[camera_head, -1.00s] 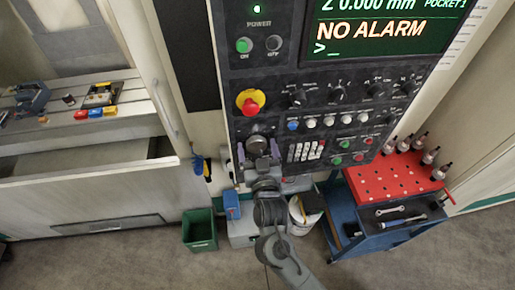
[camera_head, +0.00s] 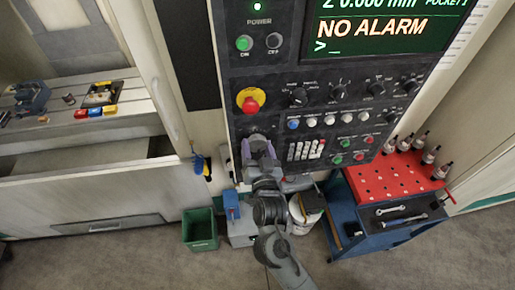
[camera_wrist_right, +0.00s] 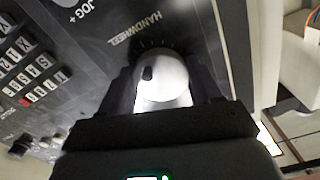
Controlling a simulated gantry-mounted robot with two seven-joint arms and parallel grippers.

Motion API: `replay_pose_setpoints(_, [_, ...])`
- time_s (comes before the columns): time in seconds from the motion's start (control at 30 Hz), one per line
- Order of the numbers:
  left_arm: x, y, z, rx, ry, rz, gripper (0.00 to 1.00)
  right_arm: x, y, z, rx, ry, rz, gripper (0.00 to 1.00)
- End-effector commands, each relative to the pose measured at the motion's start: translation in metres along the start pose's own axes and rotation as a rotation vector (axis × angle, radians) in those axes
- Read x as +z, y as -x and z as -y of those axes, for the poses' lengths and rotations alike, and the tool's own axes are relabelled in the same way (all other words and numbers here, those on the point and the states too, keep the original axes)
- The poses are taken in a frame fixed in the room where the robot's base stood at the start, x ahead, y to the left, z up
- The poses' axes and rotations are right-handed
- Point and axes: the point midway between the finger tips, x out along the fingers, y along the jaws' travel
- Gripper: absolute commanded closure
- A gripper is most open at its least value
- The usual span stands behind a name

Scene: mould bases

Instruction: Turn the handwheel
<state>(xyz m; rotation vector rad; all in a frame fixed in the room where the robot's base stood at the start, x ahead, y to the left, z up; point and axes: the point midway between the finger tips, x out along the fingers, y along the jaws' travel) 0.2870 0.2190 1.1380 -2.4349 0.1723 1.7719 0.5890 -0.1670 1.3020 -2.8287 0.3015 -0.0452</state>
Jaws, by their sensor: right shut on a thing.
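The handwheel (camera_wrist_right: 172,88) is a pale round disc with a small dark knob, below the HANDWHEEL label in the right wrist view. In the head view, the handwheel (camera_head: 258,141) sits at the panel's lower left, under the red emergency stop, partly hidden by my gripper. My right gripper (camera_head: 258,152) has its fingers on either side of the wheel and is shut on it. In the wrist view, the dark fingers of my right gripper (camera_wrist_right: 163,92) flank the disc. My left gripper is not in view.
The control panel (camera_head: 330,75) has a red emergency stop (camera_head: 251,102) above the wheel and a keypad (camera_head: 305,150) to its right. A blue cart with a red top (camera_head: 395,178) stands at the right. A green bin (camera_head: 200,230) and a bucket (camera_head: 303,213) are on the floor.

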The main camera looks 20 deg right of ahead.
Motion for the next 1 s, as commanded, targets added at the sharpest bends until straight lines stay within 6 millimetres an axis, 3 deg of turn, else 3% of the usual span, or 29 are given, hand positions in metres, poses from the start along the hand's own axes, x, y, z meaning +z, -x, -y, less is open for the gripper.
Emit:
replay_pose_setpoints(0.2, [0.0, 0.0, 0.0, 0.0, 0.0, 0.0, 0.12, 0.0, 0.0, -0.001, 0.001, 0.001, 0.0, 0.67])
replay_pose_setpoints(0.23, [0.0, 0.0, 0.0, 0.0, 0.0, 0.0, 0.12, 0.0, 0.0, -0.001, 0.001, 0.001, 0.0, 0.34])
replay_pose_setpoints(0.4, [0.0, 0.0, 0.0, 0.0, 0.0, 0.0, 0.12, 0.0, 0.0, 0.0, 0.001, 0.002, 0.0, 0.11])
replay_pose_setpoints(0.77, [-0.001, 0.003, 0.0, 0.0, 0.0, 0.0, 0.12, 0.0, 0.004, 0.0, 0.0, 0.003, 0.002, 0.11])
replay_pose_setpoints(1.0, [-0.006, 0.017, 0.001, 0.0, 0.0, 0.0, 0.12, -0.003, 0.032, 0.001, 0.0, 0.002, 0.004, 0.11])
